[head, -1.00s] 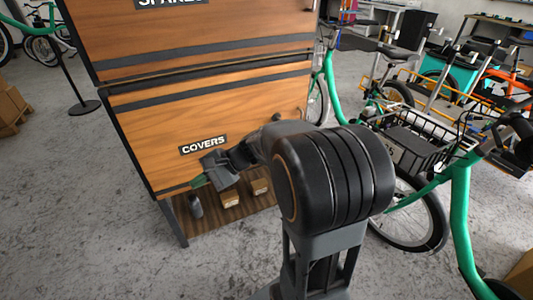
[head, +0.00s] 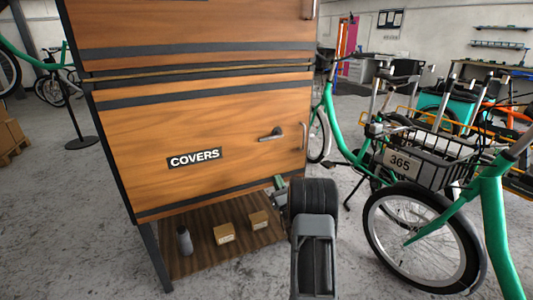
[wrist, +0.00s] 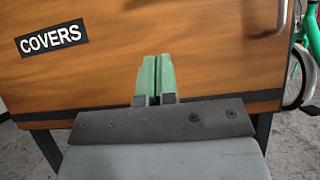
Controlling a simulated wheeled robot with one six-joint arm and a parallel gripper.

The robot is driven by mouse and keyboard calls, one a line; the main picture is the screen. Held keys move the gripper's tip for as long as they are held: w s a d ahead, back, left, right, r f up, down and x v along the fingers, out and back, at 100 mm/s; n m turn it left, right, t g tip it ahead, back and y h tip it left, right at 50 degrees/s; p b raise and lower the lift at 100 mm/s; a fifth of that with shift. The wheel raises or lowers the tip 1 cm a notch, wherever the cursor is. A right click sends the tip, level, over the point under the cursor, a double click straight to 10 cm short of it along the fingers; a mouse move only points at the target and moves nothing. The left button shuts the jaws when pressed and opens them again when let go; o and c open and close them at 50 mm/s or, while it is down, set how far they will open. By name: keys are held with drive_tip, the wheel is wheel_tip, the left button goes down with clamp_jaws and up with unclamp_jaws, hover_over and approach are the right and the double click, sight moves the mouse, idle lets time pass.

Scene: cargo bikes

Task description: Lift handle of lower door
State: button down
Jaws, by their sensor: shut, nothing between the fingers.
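The lower door (head: 225,125) is orange wood with a "COVERS" label (head: 194,159). Its dark lever handle (head: 271,134) sits at the right, pointing left, level. A vertical grey bar (head: 303,136) is beside it near the door's right edge. In the wrist view the lower door (wrist: 120,60) fills most of the picture, with the bottom of a grey bar at the top right; the lever handle is out of view there. My gripper (wrist: 158,62), with green fingertips, is shut and empty in front of the door's lower part. In the head view my gripper (head: 279,182) is partly hidden by my arm, below the handle.
Below the door, an open shelf (head: 205,222) holds a grey bottle (head: 184,240) and two small boxes (head: 224,234). A green cargo bike (head: 490,205) with a basket stands close on the right.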

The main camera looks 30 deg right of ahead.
drive_tip(key=shift+w+r, duration=0.1)
drive_tip(key=s+r+b+x, duration=0.1)
drive_tip(key=r+b+x, duration=0.1)
drive_tip(key=x, duration=1)
drive_tip(key=shift+r+b, duration=0.35)
drive_tip(key=shift+b, duration=0.4)
drive_tip(key=shift+a, duration=0.15)
drive_tip(key=shift+r, duration=0.2)
